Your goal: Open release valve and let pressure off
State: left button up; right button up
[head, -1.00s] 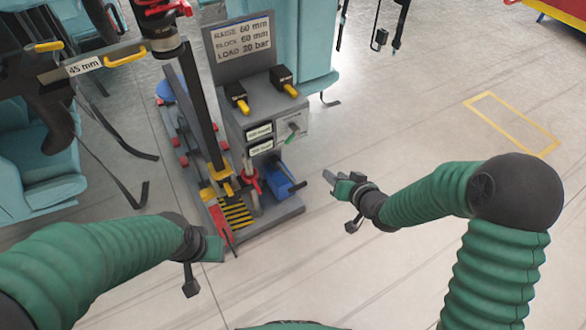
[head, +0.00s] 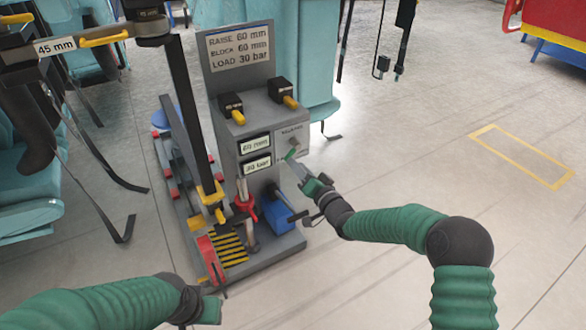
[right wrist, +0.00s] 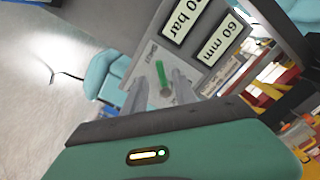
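The release valve's green lever (head: 291,154) sits on a pale plate on the front of the grey console (head: 292,230), right of two displays. It also shows in the right wrist view (right wrist: 162,76). My right gripper (head: 296,166) is at the valve, its two fingers apart with the green lever between their tips; I cannot tell whether either touches it. The displays seem to read 60 mm (head: 255,144) and 30 bar (head: 257,164). My left gripper (head: 212,308) is low in front of the console, and its fingers are not clear.
A sign (head: 239,48) reads raise 60 mm, block 60 mm, load 30 bar. Two black boxes with yellow handles (head: 284,92) top the console.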

aim_at(291, 150)
jog(key=b+x, duration=0.1)
jog(key=x, duration=0.3)
jog(key=shift+s, duration=0.1)
grip_shut()
